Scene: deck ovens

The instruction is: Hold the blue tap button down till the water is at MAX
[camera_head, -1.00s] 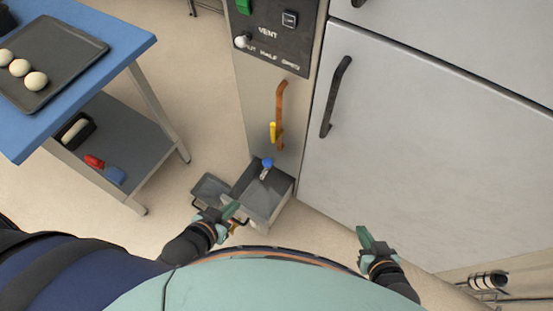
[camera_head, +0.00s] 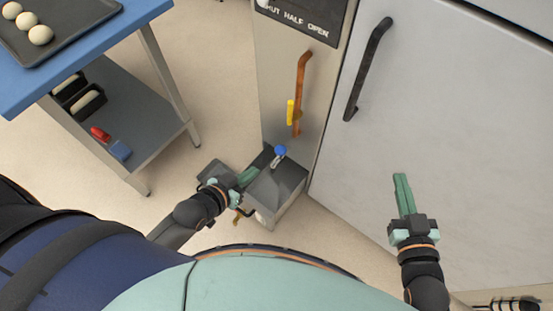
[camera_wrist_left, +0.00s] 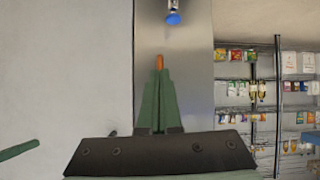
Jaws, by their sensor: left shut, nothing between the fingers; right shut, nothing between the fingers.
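The blue tap button (camera_head: 280,150) sits on top of a small tap on the oven's metal side panel, above a grey metal tank (camera_head: 280,187). The blue button also shows at the top of the left wrist view (camera_wrist_left: 173,18). My left gripper (camera_head: 250,174) is shut and empty, at the tank's left side, a little below and left of the button and apart from it. Its shut fingers fill the middle of the left wrist view (camera_wrist_left: 158,85). My right gripper (camera_head: 401,178) is shut and empty in front of the pale oven door. The water level and MAX mark cannot be made out.
A copper pipe with a yellow handle (camera_head: 291,112) runs up the panel above the tap. The oven door has a black handle (camera_head: 368,68). A blue table (camera_head: 110,32) with a dough tray (camera_head: 60,30) stands left. Floor between is clear.

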